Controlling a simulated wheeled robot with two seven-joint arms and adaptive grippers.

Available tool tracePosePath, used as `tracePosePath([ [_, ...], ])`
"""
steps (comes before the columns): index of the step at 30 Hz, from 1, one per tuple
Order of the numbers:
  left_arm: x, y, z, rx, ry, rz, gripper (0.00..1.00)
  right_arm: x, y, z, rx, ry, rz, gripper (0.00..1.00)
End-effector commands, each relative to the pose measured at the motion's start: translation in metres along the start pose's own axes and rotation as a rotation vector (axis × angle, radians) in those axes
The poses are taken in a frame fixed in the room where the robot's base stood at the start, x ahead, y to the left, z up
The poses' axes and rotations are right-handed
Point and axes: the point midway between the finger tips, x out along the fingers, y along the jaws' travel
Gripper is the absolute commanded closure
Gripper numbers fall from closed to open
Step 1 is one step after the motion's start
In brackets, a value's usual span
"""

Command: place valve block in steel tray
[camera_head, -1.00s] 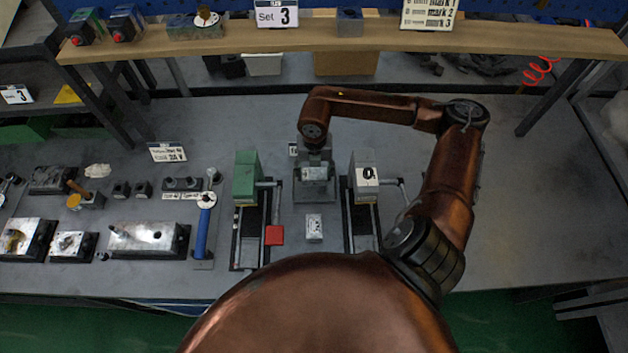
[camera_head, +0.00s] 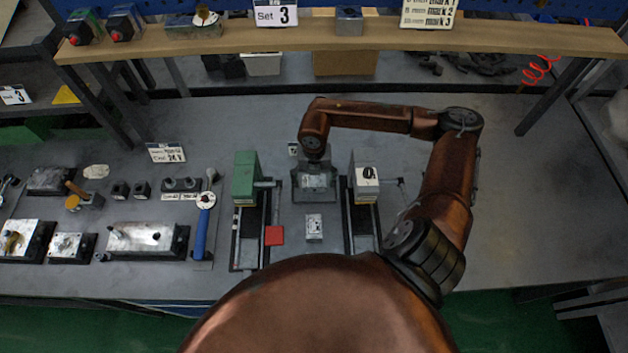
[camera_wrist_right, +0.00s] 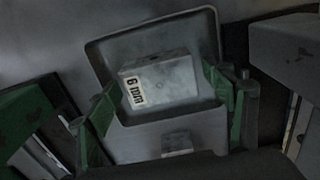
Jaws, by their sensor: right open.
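A grey valve block with a "6 mm" label (camera_wrist_right: 160,80) is within the steel tray (camera_wrist_right: 205,35) in the right wrist view. In the head view the block (camera_head: 314,181) shows in the tray (camera_head: 300,195), between the two vise-like fixtures. My right gripper (camera_head: 314,165) is above the tray in the head view. In the wrist view its green fingers (camera_wrist_right: 165,105) stand open on either side of the block. Whether a finger still touches the block cannot be told. My left gripper is not in view.
A second small labelled block (camera_head: 314,228) lies in front of the tray. A green-headed fixture (camera_head: 246,178) stands left of the tray and a grey one (camera_head: 365,178) right. Several metal parts lie at the left. The table's right side is clear.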

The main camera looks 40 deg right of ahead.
Motion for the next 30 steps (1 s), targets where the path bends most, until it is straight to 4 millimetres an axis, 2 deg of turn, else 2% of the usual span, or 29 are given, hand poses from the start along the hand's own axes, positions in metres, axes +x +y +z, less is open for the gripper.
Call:
tracePosePath([
  [5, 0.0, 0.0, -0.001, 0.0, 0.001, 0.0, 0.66, -0.001, 0.0, 0.0, 0.0, 0.0, 0.0, 0.25],
  [10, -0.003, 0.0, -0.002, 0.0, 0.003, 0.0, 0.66, -0.013, 0.0, 0.001, 0.0, -0.002, 0.001, 0.25],
  [21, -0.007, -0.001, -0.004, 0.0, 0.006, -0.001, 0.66, -0.087, 0.0, 0.001, 0.0, -0.004, 0.002, 0.25],
  [25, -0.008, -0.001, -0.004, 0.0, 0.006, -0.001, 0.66, -0.107, 0.001, 0.001, 0.0, -0.002, 0.002, 0.25],
  [30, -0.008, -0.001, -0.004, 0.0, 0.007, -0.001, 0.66, -0.121, 0.0, 0.0, 0.0, 0.0, -0.001, 0.25],
])
